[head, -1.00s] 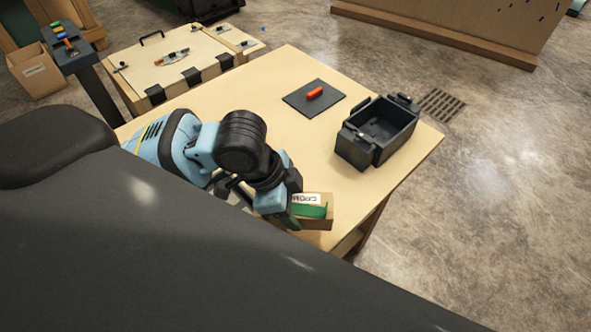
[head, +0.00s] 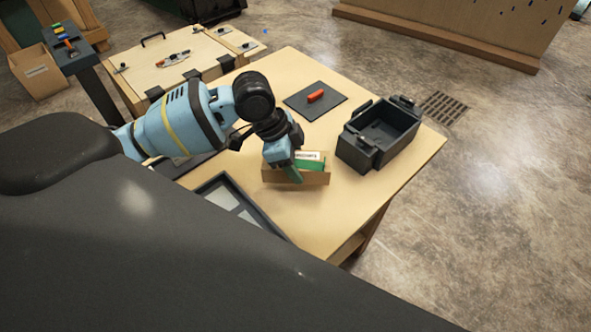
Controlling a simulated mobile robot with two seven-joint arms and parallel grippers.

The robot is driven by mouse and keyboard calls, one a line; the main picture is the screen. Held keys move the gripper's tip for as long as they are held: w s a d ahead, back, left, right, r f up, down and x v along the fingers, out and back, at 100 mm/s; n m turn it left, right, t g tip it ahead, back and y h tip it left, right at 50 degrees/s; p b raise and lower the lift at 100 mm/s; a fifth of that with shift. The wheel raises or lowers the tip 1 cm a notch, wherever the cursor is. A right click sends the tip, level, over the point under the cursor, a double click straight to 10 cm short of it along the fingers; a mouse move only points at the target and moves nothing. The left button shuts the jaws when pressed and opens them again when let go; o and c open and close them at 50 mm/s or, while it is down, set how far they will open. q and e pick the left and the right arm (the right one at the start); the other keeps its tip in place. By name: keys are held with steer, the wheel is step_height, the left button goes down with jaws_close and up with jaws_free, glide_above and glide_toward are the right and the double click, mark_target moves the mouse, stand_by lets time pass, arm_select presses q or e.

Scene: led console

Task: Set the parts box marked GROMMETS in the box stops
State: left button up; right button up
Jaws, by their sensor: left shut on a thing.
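The parts box (head: 318,178) is a small tan open box with a green inside or contents and a white label on its back edge. The label is too small to read surely now. My left gripper (head: 289,171) is shut on the box's near wall, and the box is roughly level over the middle of the table. I cannot tell whether it touches the tabletop. A dark-edged frame with pale panels (head: 236,207) lies at the table's near left, partly hidden by my own body. I cannot tell for sure which item is the box stops. My right gripper is not in view.
A black open bin with latches (head: 385,133) stands right of the box. A dark mat (head: 300,107) with a red piece (head: 316,96) lies behind it. The wooden table (head: 370,195) is bare at the front right. A wooden case (head: 168,65) stands beyond at left.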

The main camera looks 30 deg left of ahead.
arm_select(q)
steer(key=shift+s+f, duration=0.15)
steer(key=shift+f, duration=1.45)
steer(key=shift+f, duration=0.15)
steer(key=o, duration=1)
steer(key=shift+o, duration=0.2)
steer(key=p+v, duration=0.1)
steer(key=v, duration=1.1)
steer(key=shift+d, duration=0.1)
